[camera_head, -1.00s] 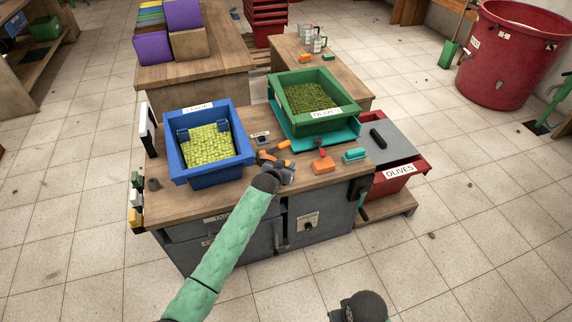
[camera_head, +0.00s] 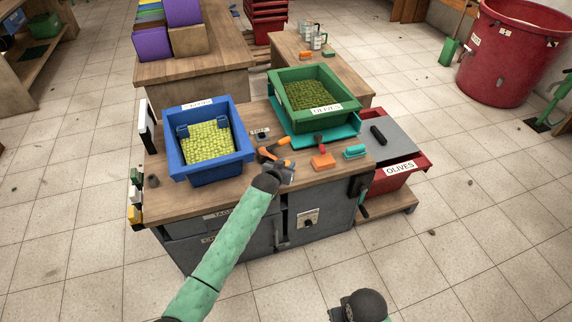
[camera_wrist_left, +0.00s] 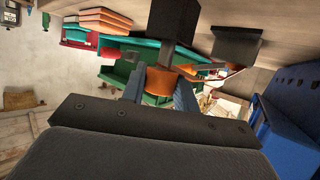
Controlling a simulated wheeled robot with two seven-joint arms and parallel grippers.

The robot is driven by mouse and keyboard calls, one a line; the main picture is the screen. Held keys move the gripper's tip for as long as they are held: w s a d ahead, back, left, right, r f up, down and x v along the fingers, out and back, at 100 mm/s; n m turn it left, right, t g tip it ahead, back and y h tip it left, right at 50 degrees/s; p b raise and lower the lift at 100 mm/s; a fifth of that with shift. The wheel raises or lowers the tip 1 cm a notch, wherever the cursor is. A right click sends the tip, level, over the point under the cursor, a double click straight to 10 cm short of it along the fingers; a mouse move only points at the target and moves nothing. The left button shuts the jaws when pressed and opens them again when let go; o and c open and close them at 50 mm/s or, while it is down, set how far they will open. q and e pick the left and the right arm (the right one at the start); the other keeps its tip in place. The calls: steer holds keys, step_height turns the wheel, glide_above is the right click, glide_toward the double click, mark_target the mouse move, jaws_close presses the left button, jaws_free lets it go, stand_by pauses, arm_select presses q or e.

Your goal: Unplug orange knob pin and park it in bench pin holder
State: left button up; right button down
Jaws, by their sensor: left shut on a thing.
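My left gripper (camera_head: 279,164) is above the front middle of the wooden bench (camera_head: 225,195), right of the blue crate. In the left wrist view its blue fingers are shut on the orange knob (camera_wrist_left: 174,80). A dark square post (camera_wrist_left: 171,28) adjoins the knob; whether the pin is seated or free cannot be told. In the head view the orange knob (camera_head: 264,153) shows beside the fingers. A small dark labelled block (camera_head: 261,133) stands behind the gripper; I cannot tell whether it is the pin holder. A dark part of my right arm (camera_head: 363,306) shows at the bottom edge; its fingers are unclear.
The blue crate (camera_head: 177,172) of pale green fruit is left of my gripper. A green olive crate (camera_head: 288,119) stands on a teal tray behind right. A red crate (camera_head: 408,180) is beyond the bench.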

arm_select(q)
steer(key=shift+f, duration=0.45)
arm_select(e)
steer(key=shift+f, duration=0.2)
arm_select(q)
steer(key=o, duration=1)
steer(key=shift+o, duration=0.2)
steer(key=b+v, duration=0.1)
steer(key=v, duration=0.7)
steer(key=shift+b, duration=0.35)
arm_select(e)
step_height(320, 180, up, 7)
steer(key=s, duration=0.2)
steer(key=shift+d, duration=0.1)
